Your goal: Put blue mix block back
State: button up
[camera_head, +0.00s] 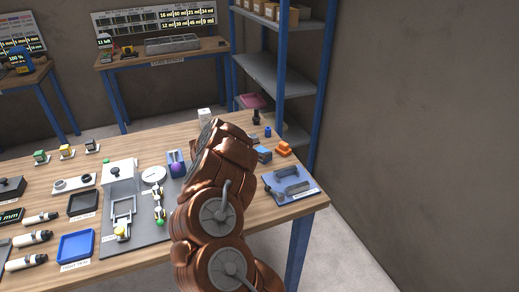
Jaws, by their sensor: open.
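A small blue-grey block (263,154) sits on the wooden table just right of my bronze arm. It may be the blue mix block, but it is too small to be sure. A smaller dark blue piece (267,132) stands behind it. An orange block (283,149) sits to its right. My arm rises through the middle of the view and covers part of the table. My gripper is hidden behind the arm, so its place relative to the block cannot be seen.
A blue mat (306,191) with grey pieces lies at the table's right corner. A blue tray (76,246), a black tray (83,203) and a grey device (121,185) stand left of my arm. Blue-posted shelves (278,75) stand behind, near the wall.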

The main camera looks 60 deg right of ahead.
jog(key=shift+s+a+f, duration=0.15)
jog(key=shift+f, duration=0.1)
jog(key=shift+a, duration=0.25)
jog(key=r+b+v, duration=0.1)
jog(key=b+v, duration=0.2)
jog(key=v, duration=0.8)
jog(key=shift+w+r, duration=0.25)
